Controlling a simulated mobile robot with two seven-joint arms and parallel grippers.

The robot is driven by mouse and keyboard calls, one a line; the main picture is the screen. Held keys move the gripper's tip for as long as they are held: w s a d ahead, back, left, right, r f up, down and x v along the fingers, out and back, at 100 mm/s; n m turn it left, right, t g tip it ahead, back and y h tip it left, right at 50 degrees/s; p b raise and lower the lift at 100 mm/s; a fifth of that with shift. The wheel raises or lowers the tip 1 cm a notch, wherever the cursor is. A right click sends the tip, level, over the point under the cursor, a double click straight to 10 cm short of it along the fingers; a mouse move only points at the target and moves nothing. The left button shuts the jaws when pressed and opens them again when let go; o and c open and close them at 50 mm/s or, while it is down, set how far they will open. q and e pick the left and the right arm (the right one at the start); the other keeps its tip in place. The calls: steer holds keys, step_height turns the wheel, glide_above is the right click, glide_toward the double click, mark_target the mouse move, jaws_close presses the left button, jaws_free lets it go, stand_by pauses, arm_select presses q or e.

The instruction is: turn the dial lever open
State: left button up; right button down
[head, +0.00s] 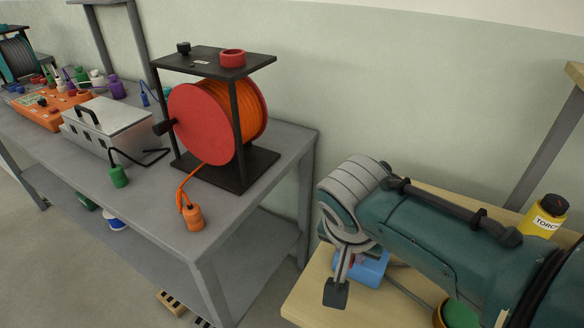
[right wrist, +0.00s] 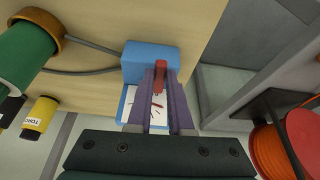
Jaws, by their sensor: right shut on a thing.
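A blue box (right wrist: 143,57) with a white dial face (right wrist: 158,110) and a red lever (right wrist: 160,82) sits on the pale wooden bench. In the right wrist view the lever lies between the two fingers of my right gripper (right wrist: 160,72). The gripper is shut on the lever. In the head view the blue box (head: 372,270) is partly hidden behind my right wrist and gripper, so the lever is hard to make out there. The dial's markings are partly covered by the fingers. My left gripper is not in view.
A yellow bottle (head: 545,217) and a green cylinder (right wrist: 25,55) stand on the wooden bench (head: 315,300). Grey hoses run from the blue box. A grey table (head: 225,230) at the left bears a red and orange cable reel (head: 205,125). A floor gap separates the two.

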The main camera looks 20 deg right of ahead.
steer(key=c, duration=1.1)
jaws_free()
steer(key=p+v, duration=0.4)
steer(key=v, duration=0.6)
